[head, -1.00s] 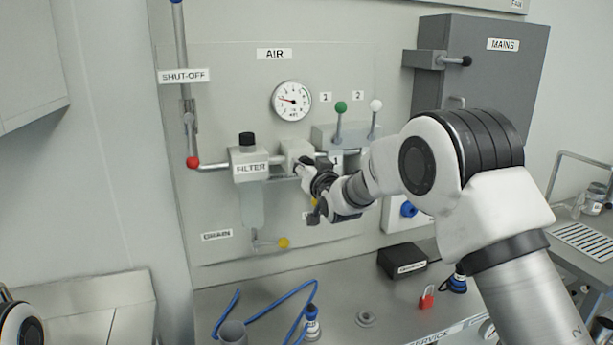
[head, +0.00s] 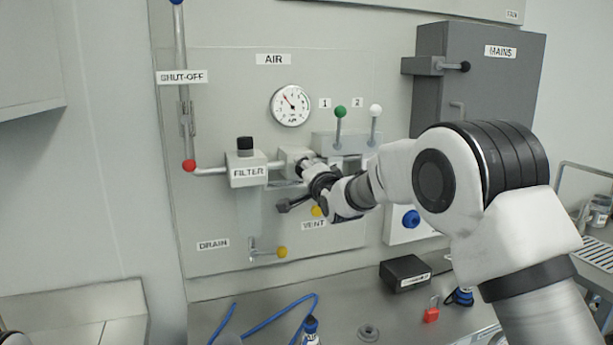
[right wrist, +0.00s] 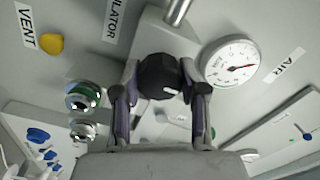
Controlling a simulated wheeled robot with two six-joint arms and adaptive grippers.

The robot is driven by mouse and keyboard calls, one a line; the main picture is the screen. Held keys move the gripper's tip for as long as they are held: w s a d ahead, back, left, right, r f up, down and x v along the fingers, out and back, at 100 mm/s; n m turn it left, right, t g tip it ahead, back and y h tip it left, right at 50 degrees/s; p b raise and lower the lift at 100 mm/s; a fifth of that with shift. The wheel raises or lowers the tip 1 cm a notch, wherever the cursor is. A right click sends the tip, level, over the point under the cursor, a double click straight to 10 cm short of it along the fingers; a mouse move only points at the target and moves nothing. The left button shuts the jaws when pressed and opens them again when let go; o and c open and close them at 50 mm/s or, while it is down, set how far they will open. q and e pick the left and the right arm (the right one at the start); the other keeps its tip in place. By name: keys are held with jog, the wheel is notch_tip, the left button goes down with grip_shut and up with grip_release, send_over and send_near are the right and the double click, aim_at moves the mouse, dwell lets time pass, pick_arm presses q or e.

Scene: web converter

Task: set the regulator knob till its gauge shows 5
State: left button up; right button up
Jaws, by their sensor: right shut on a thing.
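The regulator knob (right wrist: 158,78) is black with a white mark, on the front of the regulator body (head: 290,160). My right gripper (right wrist: 158,92) is shut on the knob, one finger on each side. In the head view my right gripper (head: 312,182) covers the knob. The round white gauge (head: 291,105) is above the regulator on the AIR panel; it also shows in the right wrist view (right wrist: 231,63). In the head view its needle points to the upper left; its numbers are too small to read surely. My left gripper is not in view.
The filter (head: 247,170) is just left of the regulator. Green (head: 340,112) and white (head: 375,110) levers stand to its upper right. A yellow vent handle (head: 317,211) is close below my right gripper. The grey MAINS box (head: 490,80) is to the right.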

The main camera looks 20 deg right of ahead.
jog(key=m, duration=0.3)
jog(key=shift+f+m+b, duration=0.1)
jog(key=shift+m+b, duration=0.2)
jog(key=shift+b, duration=0.1)
jog(key=shift+m, duration=1.3)
jog(key=o, duration=1.2)
jog(key=shift+w+a, duration=0.1)
jog(key=shift+c, duration=0.2)
jog(key=shift+w+a, duration=0.1)
jog(key=s, duration=1.2)
jog(key=shift+d, duration=0.2)
